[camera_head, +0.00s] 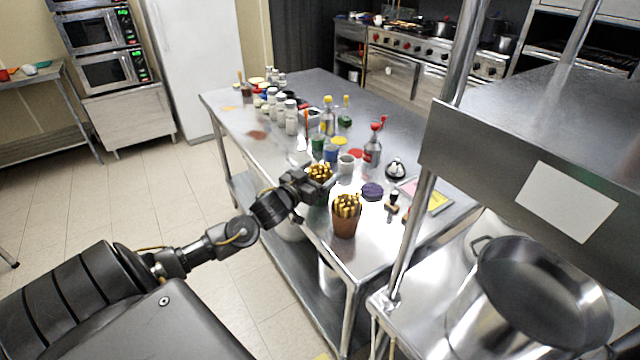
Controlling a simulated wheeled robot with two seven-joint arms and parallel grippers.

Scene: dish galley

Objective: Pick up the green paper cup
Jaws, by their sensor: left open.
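A green paper cup (318,146) stands on the steel table, left of a blue cup (331,153) and behind a white-grey cup (347,163). My left arm reaches in from the lower left. My left gripper (326,184) is open over the table's near edge, nearer to me than the green cup and apart from it. Yellow sticks in a container (319,171) show just behind the gripper, which hides the container's lower part. My right gripper is not in view.
A brown cup of yellow sticks (345,219) stands close to the gripper's right. Sauce bottles (373,151), a bell (395,169) and several jars crowd the steel table (240,131). A steel shelf post (414,225) and large pot (540,290) stand at right.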

